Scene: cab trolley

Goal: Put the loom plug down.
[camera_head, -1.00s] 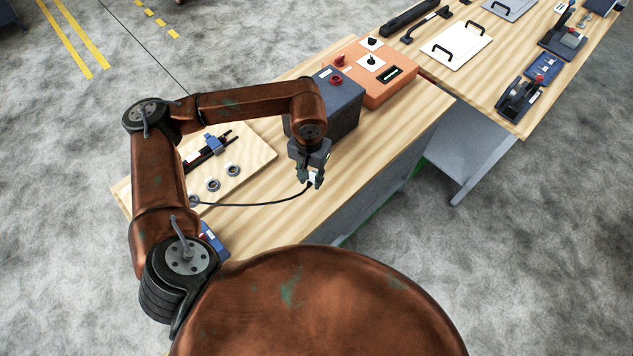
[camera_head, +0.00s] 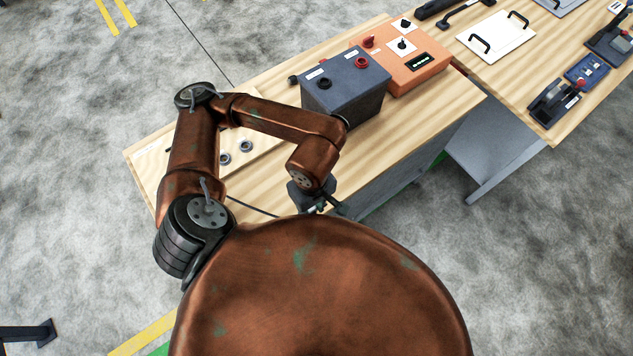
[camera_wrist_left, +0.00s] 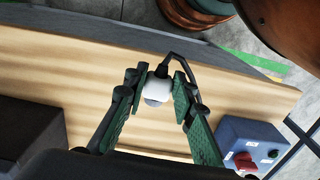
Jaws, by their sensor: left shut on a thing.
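My left gripper (camera_head: 318,202) is low at the near side of the wooden bench, partly hidden by its own arm and my body. In the wrist view the left gripper (camera_wrist_left: 158,76) has its green-padded fingers closed on the loom plug (camera_wrist_left: 156,89), a small white plug with a dark end. The plug is over bare wood; whether it touches the wood I cannot tell. Its black cable (camera_wrist_left: 183,63) bends away towards the bench edge. In the head view the cable (camera_head: 250,206) runs left from the gripper. The right gripper is not in view.
A dark box (camera_head: 345,85) with red and black terminals and an orange control box (camera_head: 415,70) stand behind the gripper. A pale board (camera_head: 262,135) with round sockets is at left, partly behind my arm. A blue button box (camera_wrist_left: 250,135) shows in the wrist view.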

